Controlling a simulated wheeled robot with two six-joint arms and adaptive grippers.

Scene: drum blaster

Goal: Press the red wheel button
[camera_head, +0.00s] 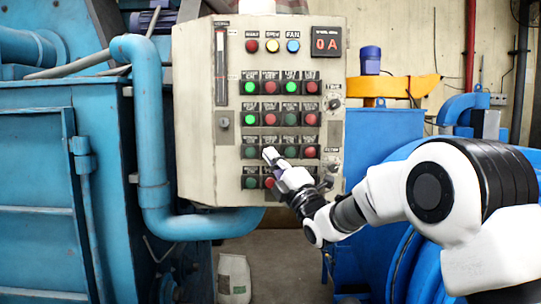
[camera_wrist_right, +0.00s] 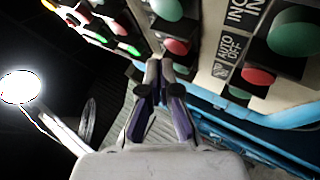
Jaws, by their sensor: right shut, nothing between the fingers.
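A pale control panel (camera_head: 200,120) carries rows of paired green and red buttons. Its labels are mostly too small to read in the head view, so I cannot tell which red button is the wheel one. My right gripper (camera_head: 270,154) is shut and empty, its tips in front of the lower rows. In the right wrist view the closed fingertips (camera_wrist_right: 160,68) are close to a red button (camera_wrist_right: 177,46) below a green one. Another red button (camera_wrist_right: 258,76), beside an "AUTO OFF" label, is further right. I cannot tell whether the tips touch anything. My left gripper is out of view.
A blue pipe (camera_head: 152,150) bends along the panel's left side and beneath it. A blue machine (camera_head: 55,190) fills the left. Blue and yellow machinery (camera_head: 400,87) stands behind my right arm. A white sack (camera_head: 234,278) sits on the floor below the panel.

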